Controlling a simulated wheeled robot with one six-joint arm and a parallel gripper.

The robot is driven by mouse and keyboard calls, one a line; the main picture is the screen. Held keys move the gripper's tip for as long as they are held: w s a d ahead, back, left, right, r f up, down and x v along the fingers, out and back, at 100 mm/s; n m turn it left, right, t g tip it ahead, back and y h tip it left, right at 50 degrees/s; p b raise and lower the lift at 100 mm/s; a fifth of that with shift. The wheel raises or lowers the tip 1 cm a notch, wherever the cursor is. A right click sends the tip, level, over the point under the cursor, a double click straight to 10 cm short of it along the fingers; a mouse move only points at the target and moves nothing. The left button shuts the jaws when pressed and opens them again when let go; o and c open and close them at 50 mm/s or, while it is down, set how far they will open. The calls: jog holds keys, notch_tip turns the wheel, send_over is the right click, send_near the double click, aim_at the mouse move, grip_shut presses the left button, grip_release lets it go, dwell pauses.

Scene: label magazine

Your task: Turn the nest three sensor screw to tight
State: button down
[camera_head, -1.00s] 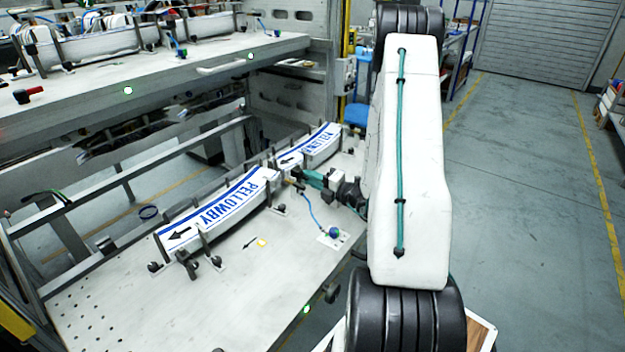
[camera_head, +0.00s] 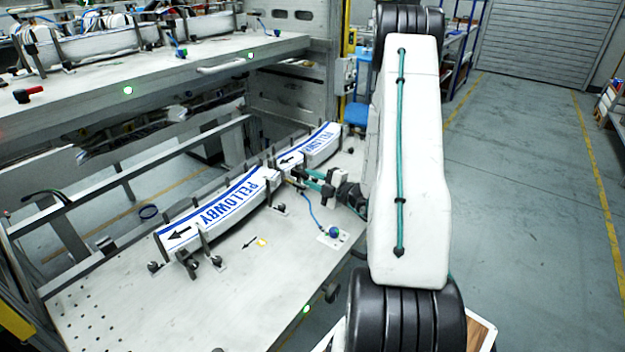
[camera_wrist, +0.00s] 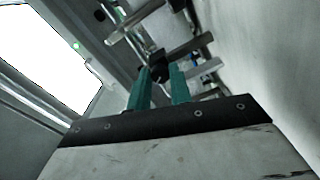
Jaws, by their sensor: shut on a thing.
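My gripper (camera_head: 308,180) is at the gap between two label stacks on the lower shelf. In the wrist view its two green fingers (camera_wrist: 160,82) are closed on a small black knob, the sensor screw (camera_wrist: 157,62), which is mostly hidden between the tips. I cannot read a nest number or a tight mark here. The near label stack (camera_head: 215,212) is white and blue, marked PELLOWBY with a black arrow. The far label stack (camera_head: 318,148) lies beyond my gripper.
A blue cable runs from near my gripper to a blue connector (camera_head: 333,232) on the shelf plate (camera_head: 235,300). Black knobs (camera_head: 190,266) stand at the near stack's front. The upper shelf (camera_head: 170,68) overhangs at the back left. Open floor (camera_head: 530,200) lies right.

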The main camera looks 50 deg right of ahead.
jog(key=c, duration=1.5)
grip_release()
jog(key=shift+c, duration=0.2)
jog(key=shift+s+d, duration=0.2)
jog(key=shift+s, duration=1.1)
jog(key=shift+s+d, duration=0.2)
jog(key=shift+s, duration=1.1)
jog(key=shift+s+d, duration=0.2)
jog(key=shift+s, duration=1.1)
